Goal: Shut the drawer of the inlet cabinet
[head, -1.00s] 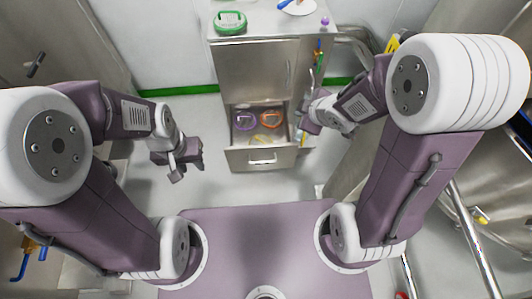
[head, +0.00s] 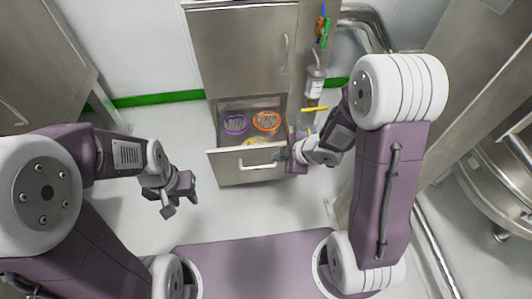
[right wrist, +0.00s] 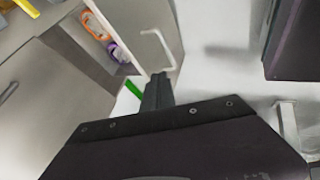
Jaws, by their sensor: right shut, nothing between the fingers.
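The inlet cabinet (head: 240,50) is a grey steel unit at the top centre of the head view. Its drawer (head: 238,168) stands pulled out below the cabinet door, with a bar handle (head: 262,162) on its front. In the right wrist view the drawer front (right wrist: 150,35) slants across the upper middle. My right gripper (head: 281,155) is shut and empty at the right end of the drawer front. Its fingers (right wrist: 158,84) reach close to the front by the handle; I cannot tell whether they touch. My left gripper (head: 182,198) hangs apart, left of the drawer; its jaw opening is unclear.
In the drawer lie a purple round item (head: 235,123), an orange one (head: 266,121) and something yellow (head: 256,141). Pipework with coloured handles (head: 322,28) stands right of the cabinet. A steel vessel (head: 500,185) is at far right. The floor before the drawer is clear.

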